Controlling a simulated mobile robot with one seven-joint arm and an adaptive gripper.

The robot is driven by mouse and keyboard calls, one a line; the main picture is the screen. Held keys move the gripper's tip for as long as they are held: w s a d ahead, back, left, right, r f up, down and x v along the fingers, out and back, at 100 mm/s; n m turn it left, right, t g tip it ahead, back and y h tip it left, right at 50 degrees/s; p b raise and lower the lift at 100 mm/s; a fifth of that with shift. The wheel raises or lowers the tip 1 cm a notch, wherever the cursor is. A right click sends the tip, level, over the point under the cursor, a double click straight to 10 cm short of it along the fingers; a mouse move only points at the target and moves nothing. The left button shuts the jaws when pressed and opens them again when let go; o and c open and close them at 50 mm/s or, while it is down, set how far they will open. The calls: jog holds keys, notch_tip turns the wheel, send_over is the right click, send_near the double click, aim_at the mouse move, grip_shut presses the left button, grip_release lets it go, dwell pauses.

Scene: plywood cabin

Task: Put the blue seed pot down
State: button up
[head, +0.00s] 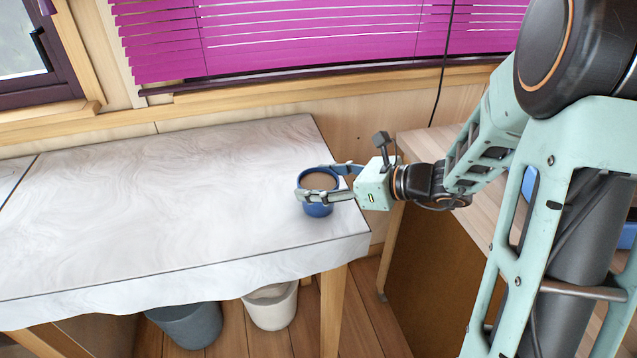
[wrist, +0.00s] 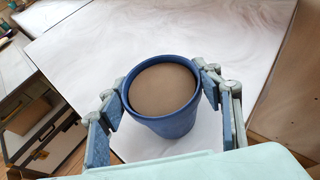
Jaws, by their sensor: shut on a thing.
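The blue seed pot (head: 317,209) is a small round pot with brown fill, upright at the right end of the white marbled table (head: 160,200). My gripper (head: 322,184) reaches in from the right and is shut on the pot, one finger on each side. In the wrist view the pot (wrist: 166,126) sits between the two fingers (wrist: 163,100), with the table top (wrist: 235,40) around it. I cannot tell whether its base touches the table or hangs just above it.
The table is bare to the left of the pot. A wooden counter (head: 425,146) stands to the right, past a gap. A grey bin (head: 185,325) and a white bin (head: 270,307) stand on the floor below the front edge. A window with magenta blinds (head: 300,35) is behind.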

jog(key=shift+f, duration=0.15)
jog(key=o, duration=1.4)
jog(key=shift+s+d+r, duration=0.15)
jog(key=shift+d+r, duration=0.2)
jog(key=v, duration=1.1)
jog(key=shift+s+p, duration=0.2)
jog(key=shift+p, duration=0.1)
jog(key=shift+f, duration=0.1)
